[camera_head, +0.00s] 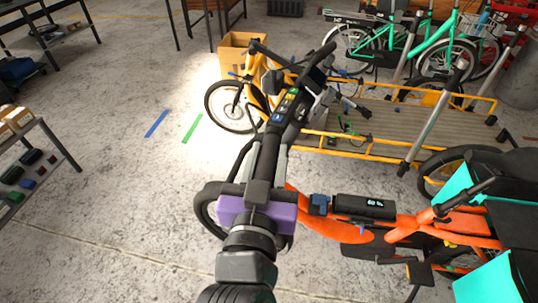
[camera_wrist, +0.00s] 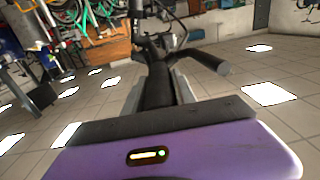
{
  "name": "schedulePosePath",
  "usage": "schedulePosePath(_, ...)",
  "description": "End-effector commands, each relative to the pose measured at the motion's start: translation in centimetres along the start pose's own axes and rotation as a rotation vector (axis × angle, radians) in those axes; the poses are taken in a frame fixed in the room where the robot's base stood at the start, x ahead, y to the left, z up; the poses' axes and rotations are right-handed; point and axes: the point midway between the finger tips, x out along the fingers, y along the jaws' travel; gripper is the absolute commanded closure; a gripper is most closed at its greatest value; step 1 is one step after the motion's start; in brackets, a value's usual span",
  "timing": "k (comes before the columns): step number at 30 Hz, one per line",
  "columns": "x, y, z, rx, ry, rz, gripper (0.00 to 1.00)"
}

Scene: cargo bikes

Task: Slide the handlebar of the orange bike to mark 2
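The orange bike (camera_head: 350,236) stands at the lower right, with a battery box reading about 80 % on its frame. Its black stem and handlebar (camera_head: 268,150) rise from the frame toward the upper middle. Small blue, green and yellow marks (camera_head: 284,106) sit along the upper part; their numbers are too small to read. My purple gripper (camera_head: 266,166) is at the black tube, with a grey finger on each side. In the wrist view the tube (camera_wrist: 157,88) runs away between the fingers (camera_wrist: 159,92). I cannot tell whether both fingers touch it.
A yellow cargo bike (camera_head: 350,151) with a long wooden bed stands just behind. A cardboard box (camera_head: 240,52) and green bikes (camera_head: 410,45) are farther back. A shelf with small parts (camera_head: 35,165) is at the left. The floor between the shelf and bikes is clear, with tape strips (camera_head: 157,124).

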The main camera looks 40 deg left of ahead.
Motion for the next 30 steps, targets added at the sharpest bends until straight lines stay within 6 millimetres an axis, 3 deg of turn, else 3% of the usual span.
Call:
schedulePosePath(1, 0.0, 0.0, 0.0, 0.000, -0.001, -0.001, 0.57)
schedulePosePath(3, 0.0, 0.0, 0.0, 0.000, -0.001, -0.001, 0.47)
schedulePosePath(14, -0.4, 0.0, 0.0, 0.000, 0.001, 0.000, 0.47)
schedulePosePath(24, -5.4, 0.0, 0.2, 0.000, 0.000, -0.002, 0.47)
schedulePosePath(30, -7.5, 0.0, 0.1, -0.001, 0.001, 0.000, 0.47)
